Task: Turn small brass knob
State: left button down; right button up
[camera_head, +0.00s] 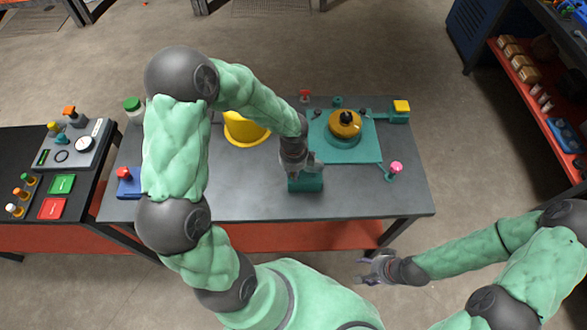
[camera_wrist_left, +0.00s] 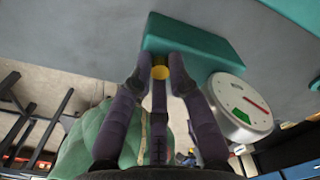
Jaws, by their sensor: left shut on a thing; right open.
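The small brass knob (camera_wrist_left: 160,72) shows in the left wrist view as a round yellow disc on the face of a teal box (camera_wrist_left: 195,42). The knob is hidden there. My right gripper (camera_head: 368,270) is open and empty, in front of the table and clear of it.
A white dial gauge (camera_wrist_left: 240,106) is beside the teal box in the left wrist view. On the table (camera_head: 240,200) are a teal plate (camera_head: 365,150) with a yellow-topped motor (camera_head: 345,123), a pink knob (camera_head: 396,167) and a yellow container (camera_head: 243,132). A control panel (camera_head: 75,145) stands on the left table.

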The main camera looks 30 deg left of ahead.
pick_arm(q)
jog(key=m+p, duration=0.4)
jog(key=m, duration=0.1)
jog(key=m+p, duration=0.4)
jog(key=shift+s+d+m, duration=0.1)
jog(key=shift+s+m, duration=0.1)
jog(key=shift+m, duration=0.2)
jog(key=shift+m+p, duration=0.9)
jog(key=shift+p, duration=0.05)
jog(key=shift+f+m, duration=0.1)
jog(key=shift+m, duration=0.2)
jog(key=c, duration=1.1)
grip_release()
jog(key=shift+o, duration=0.8)
jog(key=shift+w, duration=0.1)
